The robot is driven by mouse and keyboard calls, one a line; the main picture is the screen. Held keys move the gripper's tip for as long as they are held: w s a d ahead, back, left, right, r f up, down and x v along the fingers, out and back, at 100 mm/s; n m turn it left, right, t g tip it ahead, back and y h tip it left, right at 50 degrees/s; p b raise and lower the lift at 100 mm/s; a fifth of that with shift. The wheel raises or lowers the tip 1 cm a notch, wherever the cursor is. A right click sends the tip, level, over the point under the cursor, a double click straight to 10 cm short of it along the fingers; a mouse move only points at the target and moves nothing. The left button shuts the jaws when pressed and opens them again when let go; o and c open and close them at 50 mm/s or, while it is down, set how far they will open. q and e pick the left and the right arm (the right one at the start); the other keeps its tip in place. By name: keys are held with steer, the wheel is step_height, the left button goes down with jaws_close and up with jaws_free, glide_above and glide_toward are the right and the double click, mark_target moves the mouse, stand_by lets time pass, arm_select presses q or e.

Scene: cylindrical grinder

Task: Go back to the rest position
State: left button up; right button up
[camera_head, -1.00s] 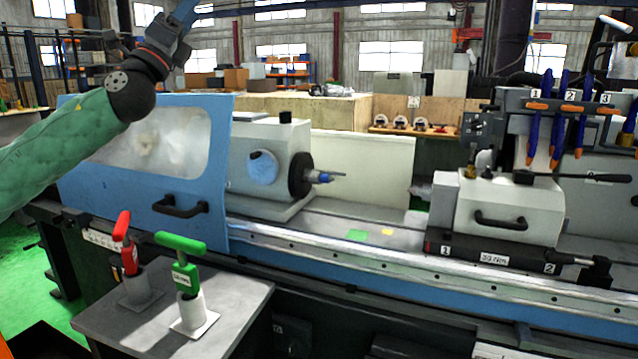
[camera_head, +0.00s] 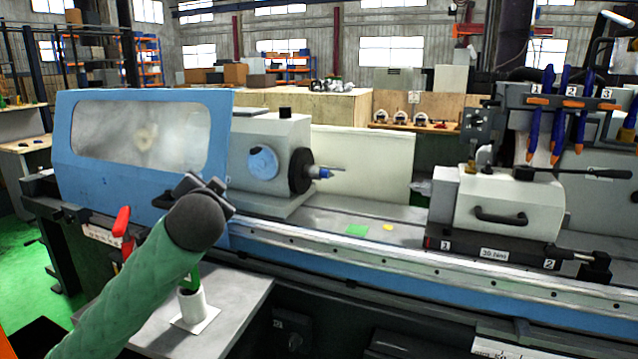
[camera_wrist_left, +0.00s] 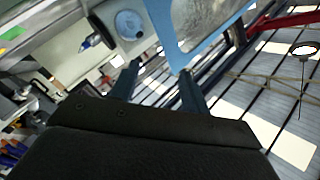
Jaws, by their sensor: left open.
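My left arm in its green sleeve comes in from the lower left in the head view. Its dark wrist is in front of the blue sliding door (camera_head: 75,150) of the grinder, and the gripper's fingers are hidden or unclear there. In the left wrist view my left gripper (camera_wrist_left: 160,72) shows two dark blue fingers set apart, with nothing between them. Beyond the fingers that view shows, tilted, the blue door (camera_wrist_left: 160,30), the grey headstock and the hall roof. My right gripper is in neither view.
The headstock (camera_head: 235,175) and tailstock unit (camera_head: 510,205) stand on the grinder bed.

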arm_select(q)
steer(key=s+d+f+n+g+h, duration=0.1)
steer(key=s+d+f+g, duration=0.15)
steer(key=s+f, duration=0.6)
steer(key=s+d+f+g+h, duration=0.1)
steer(key=s+f+g+h, duration=0.15)
steer(key=f, duration=1.15)
steer(key=s+d+f+n+g+h, duration=0.1)
steer(key=s+d+f+g, duration=0.15)
steer(key=s+f, duration=0.6)
steer(key=s+d+f+n+g, duration=0.1)
steer(key=s+f+g, duration=0.6)
steer(key=s+f, duration=1.8)
steer(key=shift+d+n+h, duration=0.25)
steer(key=shift+n+h, duration=0.1)
steer(key=shift+n, duration=0.25)
